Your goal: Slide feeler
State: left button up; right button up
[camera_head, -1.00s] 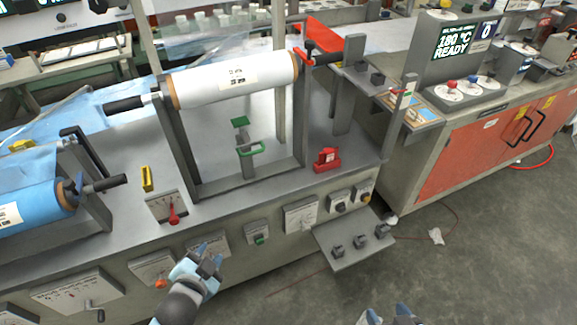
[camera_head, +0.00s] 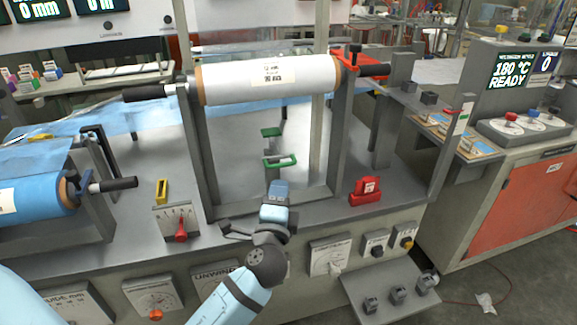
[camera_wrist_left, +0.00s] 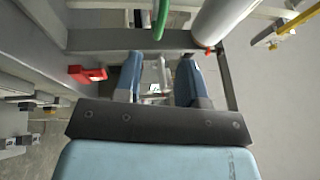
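The feeler appears to be the green part on a grey stand, with a green loop handle (camera_head: 280,162) below a small green plate (camera_head: 271,132). It stands on the bench inside the grey frame, under the white film roll (camera_head: 268,80). My left gripper (camera_head: 279,187) is just in front of and below the green loop, apart from it as far as I can tell. In the left wrist view its two fingers (camera_wrist_left: 160,72) are spread with nothing held between them. A green bar (camera_wrist_left: 163,18) shows beyond the fingertips there. My right gripper is not in view.
A red block (camera_head: 366,190) sits right of the frame. A yellow block (camera_head: 162,190) and a red-lever gauge (camera_head: 180,228) are at left. A blue roll (camera_head: 35,196) is farther left. Knobs line the bench front, with a low shelf (camera_head: 385,300) at right.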

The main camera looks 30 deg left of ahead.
aim_at(285, 164)
pick_arm(q)
jog(key=x, duration=0.9)
jog(key=shift+w+a, duration=0.15)
jog(key=shift+w, duration=0.2)
jog(key=shift+c, duration=0.5)
jog(key=shift+r, duration=0.1)
grip_shut()
